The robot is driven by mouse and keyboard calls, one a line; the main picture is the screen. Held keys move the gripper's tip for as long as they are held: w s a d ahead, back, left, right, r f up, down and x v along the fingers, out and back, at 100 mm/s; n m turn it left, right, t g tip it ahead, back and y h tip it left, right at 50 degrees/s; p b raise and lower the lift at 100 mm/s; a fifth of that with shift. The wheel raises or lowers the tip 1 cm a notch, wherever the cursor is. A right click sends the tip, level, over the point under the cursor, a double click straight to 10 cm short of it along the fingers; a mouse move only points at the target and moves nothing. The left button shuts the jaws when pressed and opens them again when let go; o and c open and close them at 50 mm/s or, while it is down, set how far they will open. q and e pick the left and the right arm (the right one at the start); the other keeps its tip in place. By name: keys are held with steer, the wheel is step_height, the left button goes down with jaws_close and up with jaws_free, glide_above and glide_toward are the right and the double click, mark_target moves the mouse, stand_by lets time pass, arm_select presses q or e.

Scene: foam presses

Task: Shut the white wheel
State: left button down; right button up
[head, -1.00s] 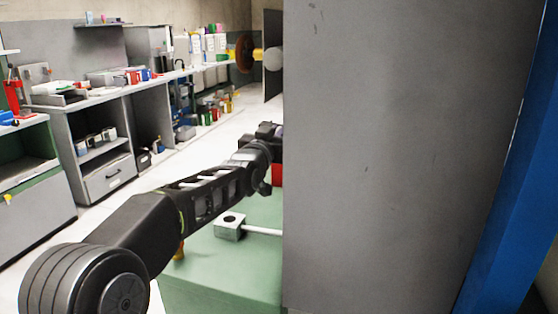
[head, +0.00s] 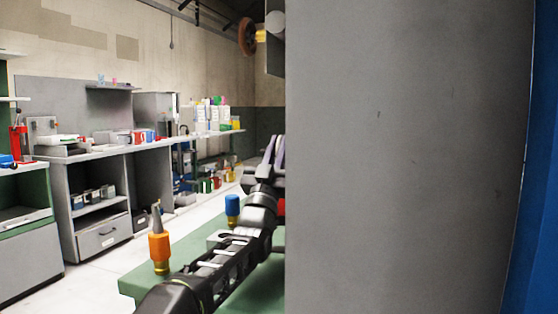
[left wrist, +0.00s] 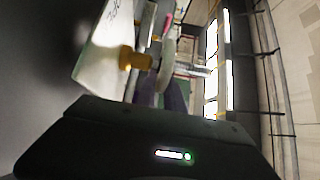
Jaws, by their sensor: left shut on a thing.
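The white wheel (left wrist: 168,66) shows nearly edge-on in the left wrist view, beside a yellow stem (left wrist: 134,58) on a pale panel (left wrist: 103,46). My left gripper's fingers (left wrist: 161,92) reach up to its rim and are shut on it; the exact contact is dark and blurred. In the head view my left gripper (head: 275,152) points away from me at the edge of a large grey panel (head: 400,150). That panel hides the held part of the wheel. My right gripper is not in view.
The grey panel fills the right half of the head view. A brown wheel (head: 247,37) is mounted high at the back. Below my left arm, a green surface (head: 135,284) bears an orange fitting (head: 159,247) and a blue-capped one (head: 232,206). Workbenches line the left.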

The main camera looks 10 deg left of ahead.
arm_select(q)
steer(key=shift+f, duration=0.1)
stand_by(0.3)
steer(key=c, duration=1.7)
jaws_free()
steer(key=shift+s, duration=0.1)
steer(key=shift+s+f, duration=0.25)
steer(key=shift+f, duration=0.05)
steer(key=s, duration=0.4)
steer(key=s+f, duration=0.1)
steer(key=s, duration=0.4)
steer(key=s+a+b, duration=0.1)
steer(key=s, duration=0.3)
steer(key=shift+s+f, duration=0.2)
steer(key=shift+f, duration=0.1)
